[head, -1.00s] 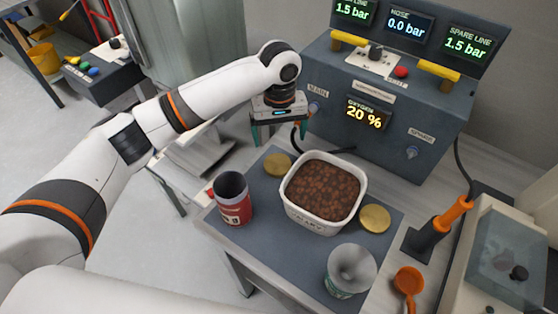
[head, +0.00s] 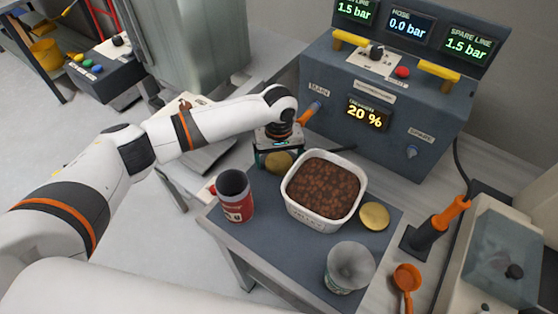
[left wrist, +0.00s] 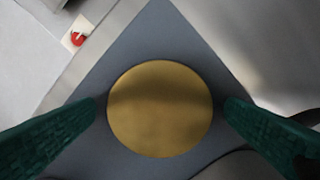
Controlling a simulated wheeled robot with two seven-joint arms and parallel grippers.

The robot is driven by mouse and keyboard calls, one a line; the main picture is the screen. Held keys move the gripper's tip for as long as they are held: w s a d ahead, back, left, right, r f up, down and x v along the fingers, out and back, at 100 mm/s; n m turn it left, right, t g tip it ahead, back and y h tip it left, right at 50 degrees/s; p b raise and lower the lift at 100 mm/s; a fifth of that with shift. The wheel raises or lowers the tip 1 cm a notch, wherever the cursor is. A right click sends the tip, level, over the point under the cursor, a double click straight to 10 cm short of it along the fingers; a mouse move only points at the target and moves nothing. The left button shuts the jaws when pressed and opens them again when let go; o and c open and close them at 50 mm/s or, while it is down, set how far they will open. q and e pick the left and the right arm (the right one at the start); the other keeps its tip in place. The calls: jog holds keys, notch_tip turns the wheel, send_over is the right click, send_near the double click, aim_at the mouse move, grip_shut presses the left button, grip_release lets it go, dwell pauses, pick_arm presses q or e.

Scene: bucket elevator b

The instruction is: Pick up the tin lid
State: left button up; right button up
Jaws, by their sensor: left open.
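A round gold tin lid (head: 277,161) lies flat on the dark mat (head: 268,252), left of the white tub. It fills the middle of the left wrist view (left wrist: 160,125). My left gripper (head: 279,168) is open just above this lid. In the left wrist view its green fingers (left wrist: 165,104) stand on either side of the lid, with the lid between them. Contact cannot be told. A second gold lid (head: 375,217) lies right of the tub. My right gripper is not in view.
The white tub (head: 316,222) of brown pellets stands close right of the gripper. A red tin (head: 236,205) stands to its left, an open tin (head: 350,270) in front. The grey control box (head: 385,110) rises behind. An orange scoop (head: 407,277) lies at right.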

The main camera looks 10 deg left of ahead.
pick_arm(q)
jog(key=c, duration=1)
